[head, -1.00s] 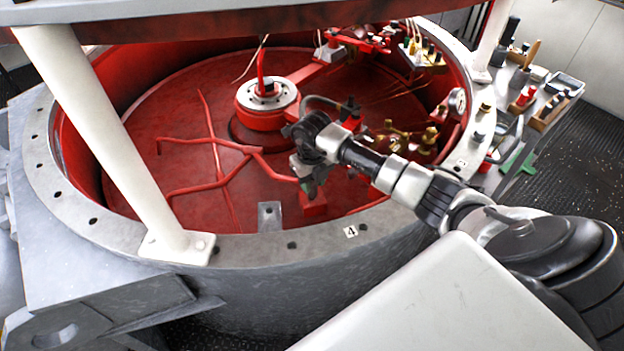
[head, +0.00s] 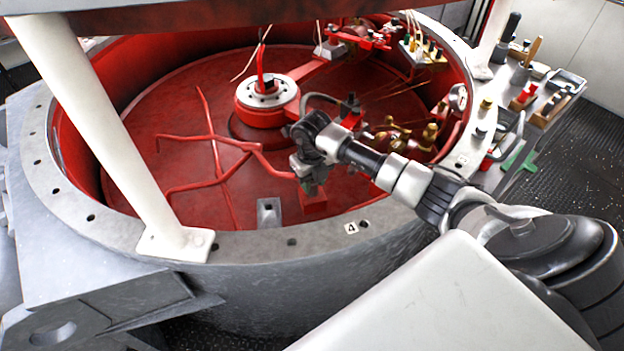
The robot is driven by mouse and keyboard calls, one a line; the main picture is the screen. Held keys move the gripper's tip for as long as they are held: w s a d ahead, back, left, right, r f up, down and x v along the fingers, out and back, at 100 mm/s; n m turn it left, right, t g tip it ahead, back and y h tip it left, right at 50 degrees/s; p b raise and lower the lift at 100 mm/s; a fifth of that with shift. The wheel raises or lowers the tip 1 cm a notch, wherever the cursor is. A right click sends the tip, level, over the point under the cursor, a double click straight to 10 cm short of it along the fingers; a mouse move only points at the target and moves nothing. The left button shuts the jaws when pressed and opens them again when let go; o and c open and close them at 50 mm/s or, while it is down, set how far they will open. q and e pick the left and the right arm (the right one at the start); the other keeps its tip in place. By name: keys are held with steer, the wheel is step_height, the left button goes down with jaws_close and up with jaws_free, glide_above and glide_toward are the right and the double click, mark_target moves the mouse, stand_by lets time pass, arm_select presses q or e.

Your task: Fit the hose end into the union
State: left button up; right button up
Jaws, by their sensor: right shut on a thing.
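My right gripper (head: 310,182) points down inside the red pit, just above a small red block (head: 313,203) near the front rim. It is shut on what appears to be the hose end, mostly hidden by the jaws and wrist. A grey hose (head: 320,97) curves behind my wrist. Brass fittings (head: 402,136) stand to the right, apart from the gripper; I cannot tell which part is the union. My left gripper is not in view.
A round hub (head: 266,97) stands mid-pit, with branching red pipes (head: 215,143) to its left. A white post (head: 95,125) rises from the grey rim (head: 250,246). A tool bench (head: 538,110) is at right. The pit floor at left is mostly open.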

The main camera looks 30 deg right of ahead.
steer(key=shift+f+b, duration=0.3)
steer(key=o, duration=1)
step_height(320, 180, up, 11)
steer(key=shift+f+b, duration=0.1)
steer(key=shift+b, duration=0.55)
